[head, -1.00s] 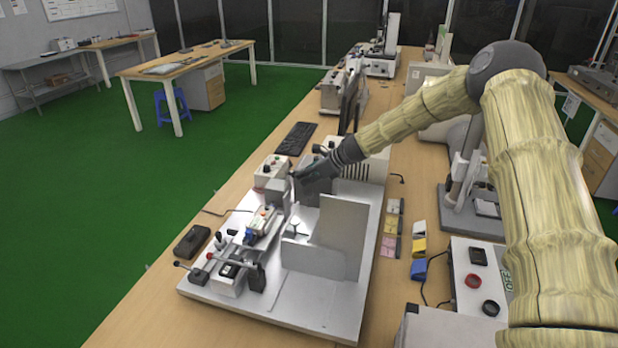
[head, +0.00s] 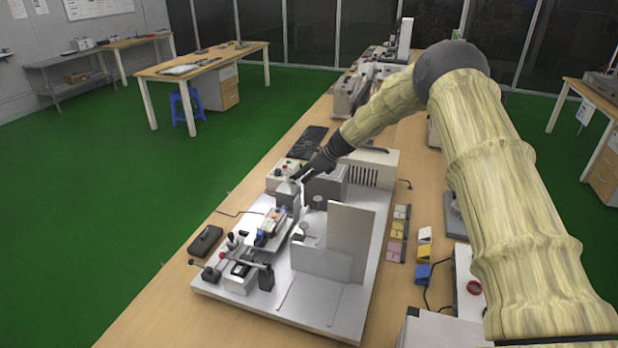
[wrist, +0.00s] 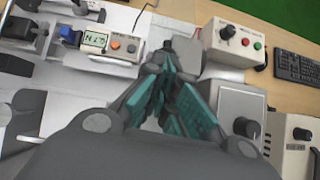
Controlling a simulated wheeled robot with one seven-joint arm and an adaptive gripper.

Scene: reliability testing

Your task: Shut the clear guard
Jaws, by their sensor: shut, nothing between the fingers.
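The guard appears as pale, see-through-looking panels standing upright on the white base plate (head: 245,308) of the test rig; a tall panel (head: 350,235) stands behind a lower one (head: 320,264). I cannot tell exactly how they are joined. My gripper (head: 300,178) is at the far end of the rig, above a grey block, beyond the panels and apart from them. In the wrist view my gripper (wrist: 168,62) has its teal-padded fingers together, with nothing held. The guard panels are not clearly visible in the wrist view.
A control box with buttons (wrist: 234,42) and a grey motor-like block (wrist: 228,105) sit close to my fingers. A meter (wrist: 95,40) is on the rig. A keyboard (head: 307,141) lies behind. Small colored blocks (head: 423,255) lie to the right.

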